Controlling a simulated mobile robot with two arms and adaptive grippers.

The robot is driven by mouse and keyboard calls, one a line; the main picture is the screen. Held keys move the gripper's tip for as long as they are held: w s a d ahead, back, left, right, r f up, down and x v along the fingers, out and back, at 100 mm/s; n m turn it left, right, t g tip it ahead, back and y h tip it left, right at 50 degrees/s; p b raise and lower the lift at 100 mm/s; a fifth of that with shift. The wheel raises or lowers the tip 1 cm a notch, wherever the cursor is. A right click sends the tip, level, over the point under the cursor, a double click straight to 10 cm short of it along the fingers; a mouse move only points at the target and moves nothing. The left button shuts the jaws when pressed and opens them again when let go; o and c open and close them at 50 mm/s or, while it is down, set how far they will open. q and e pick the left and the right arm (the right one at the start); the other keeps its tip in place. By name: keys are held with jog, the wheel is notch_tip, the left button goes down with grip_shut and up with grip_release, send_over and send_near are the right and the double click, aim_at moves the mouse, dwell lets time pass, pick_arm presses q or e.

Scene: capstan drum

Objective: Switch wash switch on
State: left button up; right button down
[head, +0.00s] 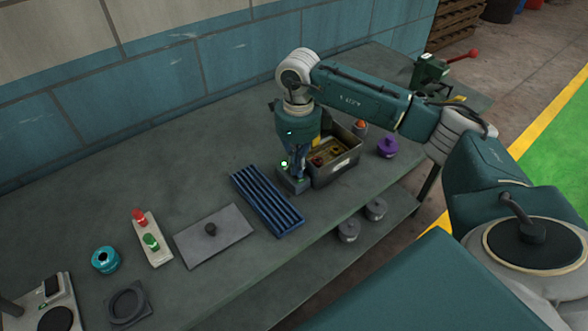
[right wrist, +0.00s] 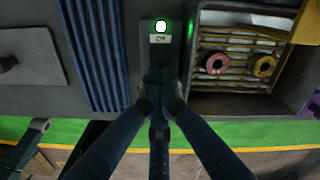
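The wash switch is a small grey box (head: 291,185) on the bench, between a blue ribbed rack and a metal bin. In the right wrist view the switch box (right wrist: 147,58) has a bright lit lamp with a green glow and a small white label, which seems to read ON. My right gripper (head: 297,176) points down over the switch. In the right wrist view its fingertips (right wrist: 161,84) are together over the box, just below the label. They hide the switch's moving part, and I cannot tell whether they touch it. My left gripper is not in view.
The metal bin (head: 340,171) with rings inside stands close right of the switch, the blue rack (head: 266,203) close left. A purple knobbed part (head: 387,147) is farther right. A grey plate (head: 213,236) and a red-green button box (head: 151,240) lie left. The bench's back left is clear.

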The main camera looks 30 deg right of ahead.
jog(key=shift+r+p, duration=1.7)
jog(key=shift+r, duration=1.55)
jog(key=shift+f, duration=0.1)
